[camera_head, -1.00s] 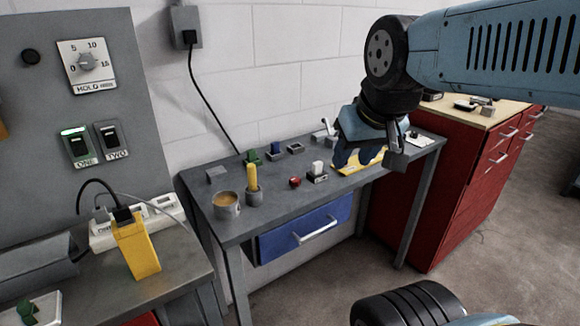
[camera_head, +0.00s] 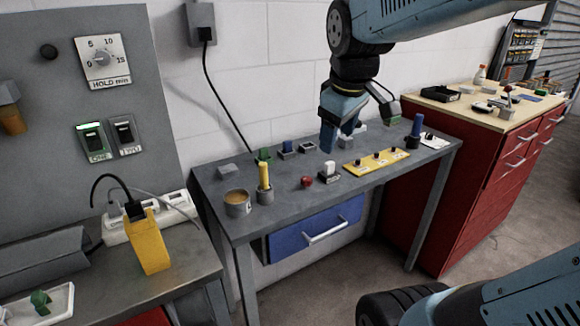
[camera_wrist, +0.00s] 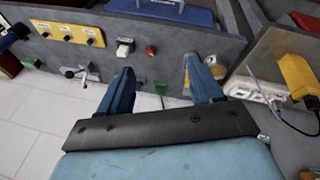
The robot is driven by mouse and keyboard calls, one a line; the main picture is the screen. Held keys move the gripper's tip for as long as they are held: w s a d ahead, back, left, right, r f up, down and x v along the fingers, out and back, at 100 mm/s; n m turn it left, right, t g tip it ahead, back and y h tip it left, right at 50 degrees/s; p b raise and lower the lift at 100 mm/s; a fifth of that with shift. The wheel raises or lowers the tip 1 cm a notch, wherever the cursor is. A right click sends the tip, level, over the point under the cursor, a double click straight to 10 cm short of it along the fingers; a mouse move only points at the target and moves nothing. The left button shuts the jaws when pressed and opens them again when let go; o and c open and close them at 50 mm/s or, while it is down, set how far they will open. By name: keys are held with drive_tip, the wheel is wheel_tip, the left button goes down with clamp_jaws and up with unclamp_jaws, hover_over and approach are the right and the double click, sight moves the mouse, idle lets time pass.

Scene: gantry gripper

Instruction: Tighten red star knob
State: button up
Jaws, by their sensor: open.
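The red knob (camera_head: 307,181) is a small, dark-based piece on the grey bench top (camera_head: 285,210), near the bench's front edge. My gripper (camera_head: 328,148) hangs above the back of the bench, apart from the knob, with its fingers pointing down. In the wrist view the two blue fingers (camera_wrist: 159,68) are spread with nothing between their tips. The red knob (camera_wrist: 150,51) shows there just beyond the tips, between them in the picture. The knob's star shape is too small to make out.
A white-topped switch (camera_head: 329,172) stands beside the knob. A yellow plate (camera_head: 376,162) with several dark knobs lies to the right. A yellow upright handle (camera_head: 264,176) and a round cup (camera_head: 237,203) stand to the left. Small blocks line the back.

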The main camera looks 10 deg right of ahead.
drive_tip(key=w+f+n+g, duration=0.2)
drive_tip(key=w+f+n, duration=0.1)
drive_tip(key=w+n, duration=0.7)
drive_tip(key=n+g, duration=0.2)
drive_tip(key=n, duration=0.5)
approach(306, 178)
drive_tip(key=shift+y, duration=0.3)
drive_tip(key=f, duration=0.8)
drive_tip(key=shift+s+d+f, duration=0.15)
drive_tip(key=shift+d+f, duration=0.05)
drive_tip(key=shift+f, duration=0.1)
drive_tip(key=c, duration=1)
drive_tip(key=shift+c, duration=0.2)
